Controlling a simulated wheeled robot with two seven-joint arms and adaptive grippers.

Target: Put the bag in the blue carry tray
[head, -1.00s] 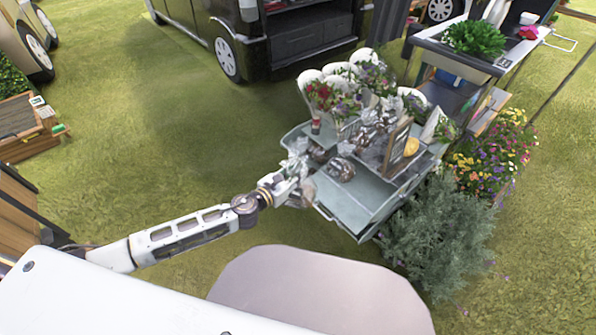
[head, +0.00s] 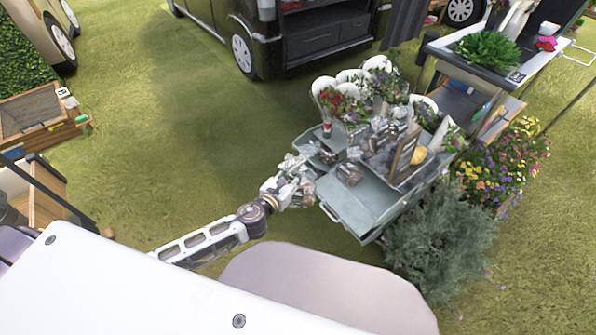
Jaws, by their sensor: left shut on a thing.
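My left gripper (head: 289,188) is at the near left edge of a pale blue-grey display cart (head: 352,208). It is shut on a small clear bag with brownish contents (head: 303,192), partly hidden by the fingers. Similar bags (head: 348,173) lie on the cart top beyond the gripper. The near part of the cart top is bare. I cannot make out a separate blue carry tray for certain; a small blue patch (head: 14,153) shows by the wooden boxes at the far left. My right gripper is not in view.
Flower bouquets in white wraps (head: 340,100) and a wooden-framed sign (head: 403,152) stand on the cart. A grey-green bush (head: 440,240) is at its right. A dark van (head: 300,40) is behind. Open grass (head: 170,120) lies left of the cart.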

